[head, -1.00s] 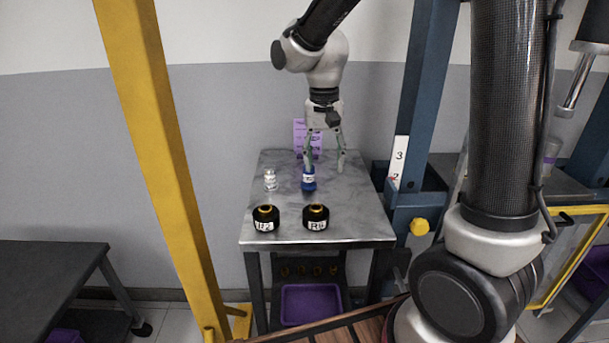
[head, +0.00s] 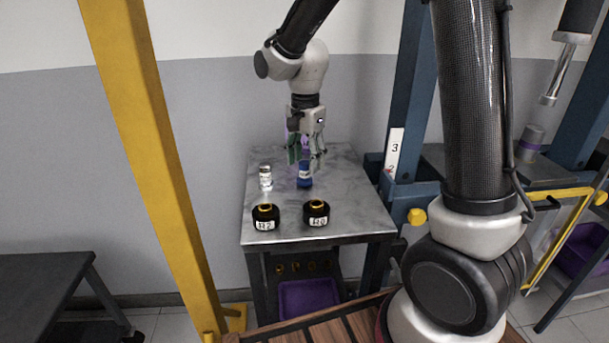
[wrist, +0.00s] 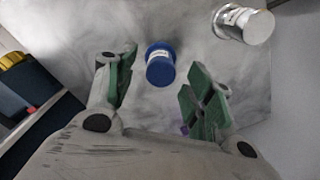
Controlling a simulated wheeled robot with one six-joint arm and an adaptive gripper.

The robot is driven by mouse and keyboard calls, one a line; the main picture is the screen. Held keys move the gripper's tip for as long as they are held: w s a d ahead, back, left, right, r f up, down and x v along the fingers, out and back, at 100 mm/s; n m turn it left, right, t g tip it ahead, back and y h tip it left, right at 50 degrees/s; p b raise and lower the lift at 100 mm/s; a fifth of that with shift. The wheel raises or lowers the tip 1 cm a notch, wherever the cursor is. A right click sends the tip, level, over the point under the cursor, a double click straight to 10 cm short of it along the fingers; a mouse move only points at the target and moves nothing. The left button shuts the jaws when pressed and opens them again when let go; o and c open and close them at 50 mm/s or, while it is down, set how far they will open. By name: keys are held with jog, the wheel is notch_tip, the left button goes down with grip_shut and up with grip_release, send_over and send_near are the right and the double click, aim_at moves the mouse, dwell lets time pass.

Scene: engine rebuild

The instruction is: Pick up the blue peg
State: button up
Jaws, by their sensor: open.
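The blue peg (head: 304,176) stands on the grey metal table, with a pale label on its side. In the wrist view the blue peg (wrist: 160,64) shows just beyond and between the open fingers. My gripper (head: 304,160) is open and empty, close to the peg at the back of the table. In the wrist view my gripper (wrist: 160,88) has its green finger pads spread on either side. I cannot tell the exact gap between fingertips and peg.
A silver peg (head: 265,177) stands left of the blue one. Two black round holders with labels, left (head: 266,217) and right (head: 316,213), stand toward the front of the grey table (head: 350,217). A yellow post (head: 150,150) and a blue post (head: 409,110) flank the table.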

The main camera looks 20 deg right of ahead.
aim_at(305, 162)
notch_tip(305, 162, down, 3)
jog(key=shift+f, duration=0.2)
grip_shut()
jog(key=shift+r, duration=0.1)
